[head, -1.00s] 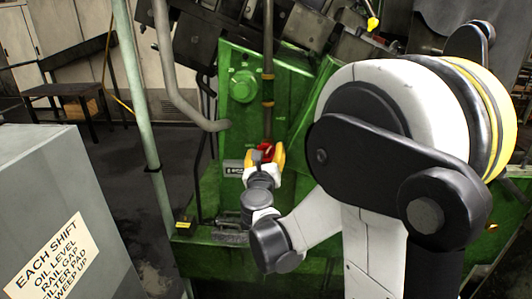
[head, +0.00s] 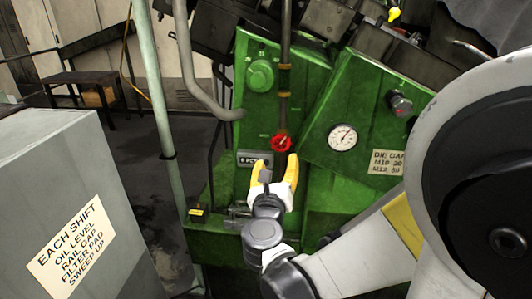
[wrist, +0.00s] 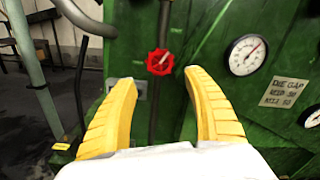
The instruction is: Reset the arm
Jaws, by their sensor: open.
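My gripper (head: 274,170) has yellow fingers and is open and empty. In the head view it is in front of the green machine (head: 232,175), just below a red valve handwheel (head: 282,143). The handwheel sits on a vertical pipe (head: 284,75). In the wrist view my gripper (wrist: 160,100) spreads its two fingers wide. The handwheel (wrist: 160,62) shows beyond and between the fingertips, apart from both. My arm reaches in from the right of the head view.
A grey cabinet (head: 70,150) with a sign (head: 72,247) stands at the left. A pale green post (head: 164,130) rises between it and the machine. A gauge (head: 343,137), a green knob (head: 261,74) and a label (head: 387,162) are on the machine. A low table (head: 88,78) stands behind.

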